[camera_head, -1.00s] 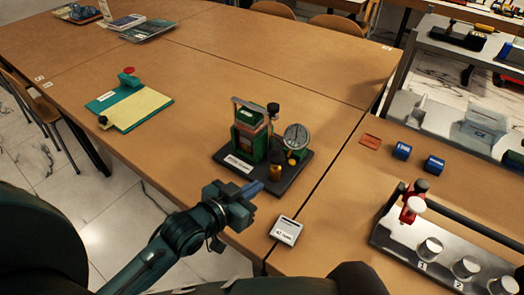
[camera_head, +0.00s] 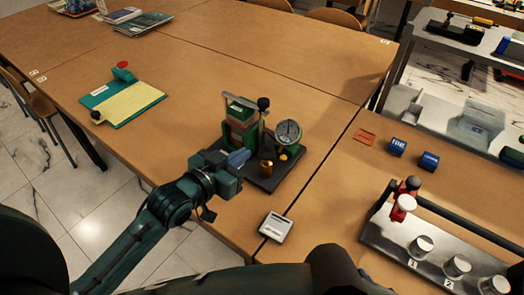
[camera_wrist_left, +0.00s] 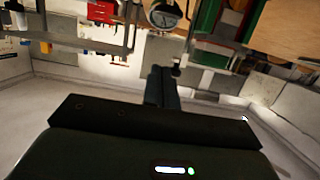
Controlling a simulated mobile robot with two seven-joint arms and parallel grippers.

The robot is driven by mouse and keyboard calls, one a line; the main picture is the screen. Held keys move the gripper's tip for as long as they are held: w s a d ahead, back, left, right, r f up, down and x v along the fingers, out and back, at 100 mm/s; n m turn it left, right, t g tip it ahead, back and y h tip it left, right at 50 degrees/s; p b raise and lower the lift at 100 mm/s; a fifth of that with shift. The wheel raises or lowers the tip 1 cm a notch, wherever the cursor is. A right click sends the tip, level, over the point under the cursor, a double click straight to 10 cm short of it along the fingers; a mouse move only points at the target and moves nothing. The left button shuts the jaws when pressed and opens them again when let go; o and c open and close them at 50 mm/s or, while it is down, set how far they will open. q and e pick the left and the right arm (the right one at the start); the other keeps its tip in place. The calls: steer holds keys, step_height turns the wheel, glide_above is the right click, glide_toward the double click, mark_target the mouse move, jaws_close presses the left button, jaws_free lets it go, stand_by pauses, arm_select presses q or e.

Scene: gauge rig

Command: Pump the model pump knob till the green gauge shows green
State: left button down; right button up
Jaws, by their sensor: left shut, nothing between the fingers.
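The model pump has a green body (camera_head: 237,122) on a dark base plate (camera_head: 270,182). Its black knob (camera_head: 263,103) stands at the top end of a grey bar, beside the gauge (camera_head: 288,132). The gauge has a pale round face; its reading is too small to tell. It also shows at the top of the left wrist view (camera_wrist_left: 163,14). A brass cylinder (camera_head: 267,166) stands on the base. My left gripper (camera_head: 240,158) is shut and empty, in front of the pump, below the knob, and hides the base's front left part. My right gripper is not in view.
A small white labelled box (camera_head: 275,227) lies near the table's front edge.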

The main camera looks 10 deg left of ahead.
arm_select(q)
glide_above(262, 158)
step_height(262, 158, down, 2)
steer(key=shift+w, duration=0.1)
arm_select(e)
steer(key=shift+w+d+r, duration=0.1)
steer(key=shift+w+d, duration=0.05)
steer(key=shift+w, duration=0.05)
arm_select(q)
step_height(262, 158, down, 3)
steer(key=shift+r, duration=0.15)
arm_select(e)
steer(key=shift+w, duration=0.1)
arm_select(q)
steer(key=shift+f, duration=0.7)
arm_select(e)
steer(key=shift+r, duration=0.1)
arm_select(q)
steer(key=shift+f, duration=0.1)
